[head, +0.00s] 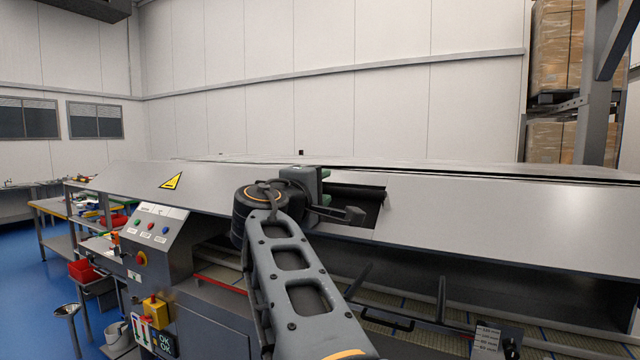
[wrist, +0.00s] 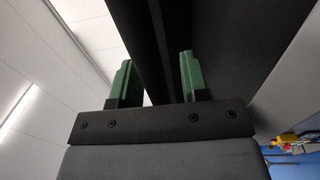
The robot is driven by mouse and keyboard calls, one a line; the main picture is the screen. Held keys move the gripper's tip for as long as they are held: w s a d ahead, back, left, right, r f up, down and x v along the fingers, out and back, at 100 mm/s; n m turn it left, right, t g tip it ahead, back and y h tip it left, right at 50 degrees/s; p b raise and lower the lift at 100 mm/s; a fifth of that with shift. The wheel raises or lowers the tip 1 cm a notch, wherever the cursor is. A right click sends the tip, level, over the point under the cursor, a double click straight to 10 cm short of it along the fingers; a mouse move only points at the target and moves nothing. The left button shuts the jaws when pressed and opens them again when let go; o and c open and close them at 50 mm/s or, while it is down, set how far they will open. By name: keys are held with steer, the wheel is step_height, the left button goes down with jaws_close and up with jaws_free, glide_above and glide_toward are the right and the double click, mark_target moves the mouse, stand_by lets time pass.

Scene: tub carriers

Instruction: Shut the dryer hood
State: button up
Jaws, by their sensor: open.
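The dryer hood (head: 470,215) is a long pale metal cover across the middle of the head view, with a yellow warning triangle at its left. A dark gap shows beneath its front edge, above a belt, so it stands raised. My gripper (head: 325,187) is at the front of the hood, beside a dark recess (head: 368,208). In the wrist view its green fingers (wrist: 156,78) are apart. A dark bar or edge (wrist: 160,45) runs up between and beyond them. I cannot tell whether they touch it. My arm hides part of the hood's front.
A control box (head: 150,232) with coloured buttons stands left of my arm. A black handle (head: 388,320) and upright posts are below the hood. Work tables (head: 55,208) with red bins are at the far left. Racking with boxes (head: 555,60) stands at the back right. Blue floor is open at left.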

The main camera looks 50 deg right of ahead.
steer(key=shift+c, duration=0.2)
jaws_close()
stand_by(0.3)
